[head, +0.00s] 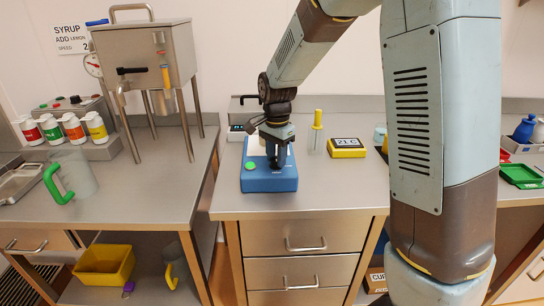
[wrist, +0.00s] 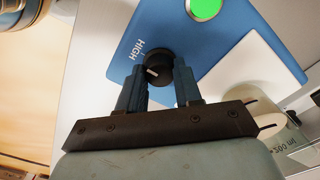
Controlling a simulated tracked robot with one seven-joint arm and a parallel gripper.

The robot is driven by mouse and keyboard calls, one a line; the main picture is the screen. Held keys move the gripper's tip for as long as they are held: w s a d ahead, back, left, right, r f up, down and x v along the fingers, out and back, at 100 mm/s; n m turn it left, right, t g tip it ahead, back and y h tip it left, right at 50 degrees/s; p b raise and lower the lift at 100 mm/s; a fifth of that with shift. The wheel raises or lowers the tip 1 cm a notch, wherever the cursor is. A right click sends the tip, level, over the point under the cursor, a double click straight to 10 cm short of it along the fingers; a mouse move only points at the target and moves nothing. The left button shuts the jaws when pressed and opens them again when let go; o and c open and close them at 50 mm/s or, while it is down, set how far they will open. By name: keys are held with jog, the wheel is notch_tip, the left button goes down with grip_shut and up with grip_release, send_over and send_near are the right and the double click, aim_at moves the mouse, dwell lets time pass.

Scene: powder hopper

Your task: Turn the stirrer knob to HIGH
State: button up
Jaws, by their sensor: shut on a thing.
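The stirrer (head: 268,183) is a blue box with a white top plate on the middle counter. In the wrist view, its black round knob (wrist: 158,62) sits on the blue face, with the word HIGH (wrist: 139,48) printed at its upper left. A short white mark shows on the lower left part of the knob. My gripper (wrist: 160,75) has one finger on each side of the knob and is shut on it.
A green button (wrist: 204,8) is on the stirrer face near the knob. A clear vessel (wrist: 292,142) stands on the white plate (wrist: 245,75). A steel hopper (head: 148,55) stands left.

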aim_at(276, 158)
jog(key=shift+w+r, duration=0.1)
jog(key=shift+w, duration=0.05)
jog(key=o, duration=1)
jog(key=shift+o, duration=0.2)
notch_tip(276, 158, up, 14)
jog(key=shift+f, duration=0.25)
